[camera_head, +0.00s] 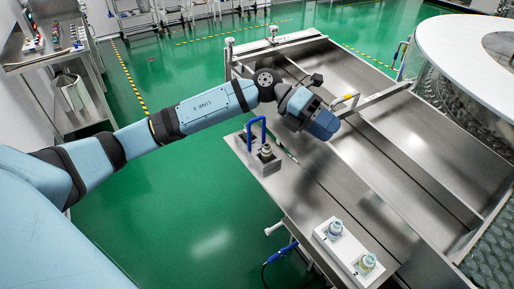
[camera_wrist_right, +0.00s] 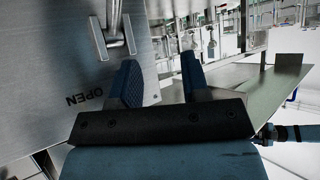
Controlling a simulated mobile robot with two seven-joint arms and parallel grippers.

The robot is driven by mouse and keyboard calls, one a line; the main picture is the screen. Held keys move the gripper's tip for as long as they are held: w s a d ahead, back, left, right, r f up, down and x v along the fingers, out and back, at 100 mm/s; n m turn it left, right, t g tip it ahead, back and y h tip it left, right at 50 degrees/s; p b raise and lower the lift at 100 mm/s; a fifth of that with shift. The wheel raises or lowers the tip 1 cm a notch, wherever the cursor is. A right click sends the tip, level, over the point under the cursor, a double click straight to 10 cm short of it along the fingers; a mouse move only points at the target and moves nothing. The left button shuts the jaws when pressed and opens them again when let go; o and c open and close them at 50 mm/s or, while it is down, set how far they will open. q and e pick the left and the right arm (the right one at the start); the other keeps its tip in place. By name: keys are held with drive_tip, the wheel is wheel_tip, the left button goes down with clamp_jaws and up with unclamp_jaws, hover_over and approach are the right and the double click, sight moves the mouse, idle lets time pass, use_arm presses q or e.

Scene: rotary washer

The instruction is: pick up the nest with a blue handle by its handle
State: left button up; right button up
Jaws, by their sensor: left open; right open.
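The nest with a blue handle is a small metallic block (camera_head: 266,163) with an upright blue loop handle (camera_head: 256,127). It stands on the steel ledge at the near left edge of the washer table in the head view. A small round fitting sits on the block. My left gripper (camera_head: 324,124) is open, to the right of the handle and apart from it, above the steel trough. Its fingertips are hard to make out. My right gripper (camera_wrist_right: 162,76) shows in the right wrist view, open with nothing between its fingers. The nest is not visible in that view.
A white block (camera_head: 345,250) with two round fittings stands on the ledge nearer to me. A yellow-tipped bar (camera_head: 346,99) is just beyond my left gripper. The big round washer drum (camera_head: 465,60) is at right. A steel panel marked OPEN (camera_wrist_right: 70,70) is beside my right gripper.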

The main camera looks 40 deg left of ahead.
use_arm(q)
drive_tip(key=w+a+m+y, duration=0.1)
drive_tip(key=w+a+y, duration=0.2)
drive_tip(key=a+y, duration=0.6)
drive_tip(key=n+g+y, duration=0.1)
drive_tip(key=y, duration=0.2)
approach(256, 119)
drive_tip(key=p+x, duration=0.2)
drive_tip(key=x, duration=0.7)
drive_tip(key=shift+w+f+p, duration=0.15)
drive_tip(key=shift+f+p, duration=0.1)
drive_tip(key=shift+p, duration=0.1)
drive_tip(key=shift+f, duration=0.5)
clamp_jaws()
